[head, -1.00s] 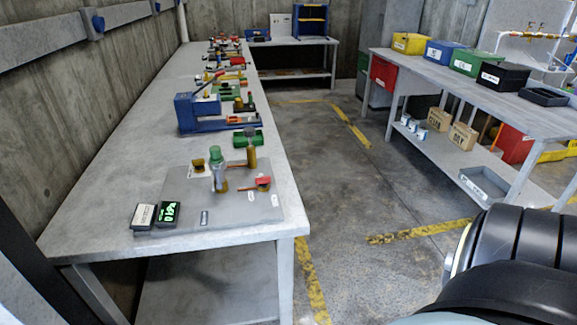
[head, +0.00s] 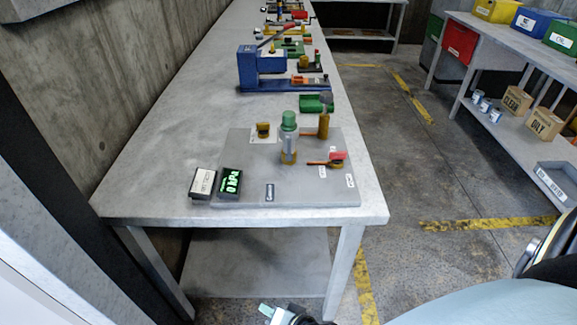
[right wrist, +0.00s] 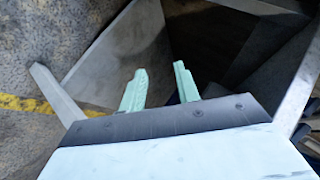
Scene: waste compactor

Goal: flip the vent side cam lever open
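A grey plate (head: 300,193) lies at the near end of the long bench. On it stands a clear cylinder with a green cap (head: 288,140). Right of the cylinder is a low brass fitting with an orange lever (head: 318,162) lying sideways and a red tag (head: 337,155). The labels are too small to tell which is the vent side. My right gripper (head: 268,311) is low in front of the bench, apart from the plate. In the right wrist view its fingers (right wrist: 160,72) are apart and empty. My left gripper is out of view.
A black box with green digits (head: 229,184) and a pale-faced box (head: 203,183) sit at the plate's left. A blue device (head: 262,68) and a green block (head: 316,102) stand farther back. The bench's front edge and legs (head: 345,270) are near my right gripper.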

